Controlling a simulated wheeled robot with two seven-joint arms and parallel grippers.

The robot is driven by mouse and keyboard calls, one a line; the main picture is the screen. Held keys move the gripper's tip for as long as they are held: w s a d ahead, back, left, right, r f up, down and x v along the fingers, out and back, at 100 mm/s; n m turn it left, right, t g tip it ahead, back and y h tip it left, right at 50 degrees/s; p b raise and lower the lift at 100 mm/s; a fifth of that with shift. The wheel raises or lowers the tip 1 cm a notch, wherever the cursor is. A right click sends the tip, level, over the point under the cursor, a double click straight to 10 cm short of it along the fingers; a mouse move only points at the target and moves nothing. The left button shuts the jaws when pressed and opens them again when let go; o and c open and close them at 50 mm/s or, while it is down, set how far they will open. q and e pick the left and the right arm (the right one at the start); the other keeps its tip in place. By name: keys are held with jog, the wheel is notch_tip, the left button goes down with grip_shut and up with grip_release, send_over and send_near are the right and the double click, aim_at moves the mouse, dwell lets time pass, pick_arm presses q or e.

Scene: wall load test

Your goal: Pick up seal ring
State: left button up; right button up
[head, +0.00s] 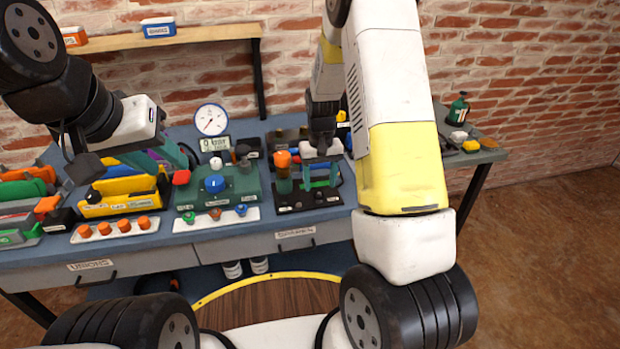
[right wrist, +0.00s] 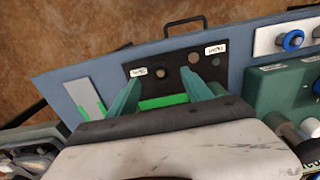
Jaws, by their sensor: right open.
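I cannot pick out a seal ring with certainty. A blue ring-shaped piece (right wrist: 292,40) sits on a white tray in the right wrist view; it may be the blue piece (head: 241,209) in the head view. My right gripper (head: 320,184) is open over a black board (head: 296,203), teal fingers pointing down. In the right wrist view the board (right wrist: 150,75) shows labels and round spots beyond the fingertips, and a bright green strip lies between the fingers. Nothing is visibly held. My left gripper (head: 160,158) seems open above the bench's left part, its fingers apart.
A green block with a blue knob (head: 215,184) stands left of the black board. A white tray (head: 222,224) is in front of it. Left are orange pegs on a tray (head: 115,229) and a yellow holder (head: 123,185). A gauge (head: 210,119) stands behind.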

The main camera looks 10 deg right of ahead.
aim_at(319, 193)
jog(key=shift+f, duration=1.6)
jog(key=shift+c, duration=0.5)
grip_shut()
jog(key=shift+r, duration=0.1)
